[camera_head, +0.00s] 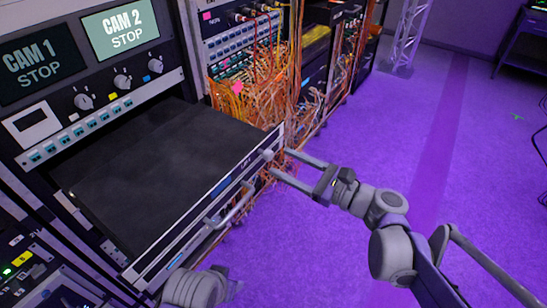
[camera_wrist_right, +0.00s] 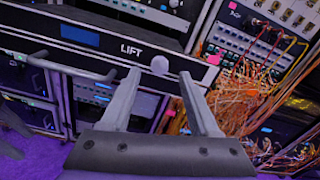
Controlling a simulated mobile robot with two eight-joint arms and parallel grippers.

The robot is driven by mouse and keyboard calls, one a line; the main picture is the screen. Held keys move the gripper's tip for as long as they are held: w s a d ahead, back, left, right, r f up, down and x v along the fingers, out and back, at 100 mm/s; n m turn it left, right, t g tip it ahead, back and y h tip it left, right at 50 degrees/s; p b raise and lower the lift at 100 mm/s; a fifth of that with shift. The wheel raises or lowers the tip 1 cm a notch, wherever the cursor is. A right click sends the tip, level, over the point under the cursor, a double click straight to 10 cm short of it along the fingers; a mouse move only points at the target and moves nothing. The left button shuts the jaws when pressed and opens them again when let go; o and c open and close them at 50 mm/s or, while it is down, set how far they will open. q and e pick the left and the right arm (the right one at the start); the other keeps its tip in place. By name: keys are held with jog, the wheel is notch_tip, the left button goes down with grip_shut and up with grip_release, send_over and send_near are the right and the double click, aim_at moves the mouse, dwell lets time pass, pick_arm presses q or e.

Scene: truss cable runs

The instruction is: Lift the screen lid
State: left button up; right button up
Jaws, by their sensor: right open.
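The screen lid (camera_head: 165,165) is a flat dark panel lying closed on a drawer that juts from the rack in the head view. The drawer's front strip (camera_wrist_right: 100,42) bears the word LIFT, a small blue display and a round pale knob (camera_wrist_right: 160,65), which also shows in the head view (camera_head: 267,155). A bar handle (camera_head: 238,204) sticks out of the front strip. My right gripper (camera_head: 280,163) is open and empty, its fingers pointing at the knob. In the wrist view its fingertips (camera_wrist_right: 160,74) lie either side of the knob; contact cannot be told.
Above the drawer are two screens reading CAM 1 STOP (camera_head: 42,65) and CAM 2 STOP (camera_head: 126,30). Tangled orange cables (camera_head: 262,90) hang from the rack just beyond the drawer's right end. The purple floor (camera_head: 300,260) to the right is largely open.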

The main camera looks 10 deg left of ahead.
aim_at(271, 157)
jog(key=shift+x, duration=2.05)
grip_shut()
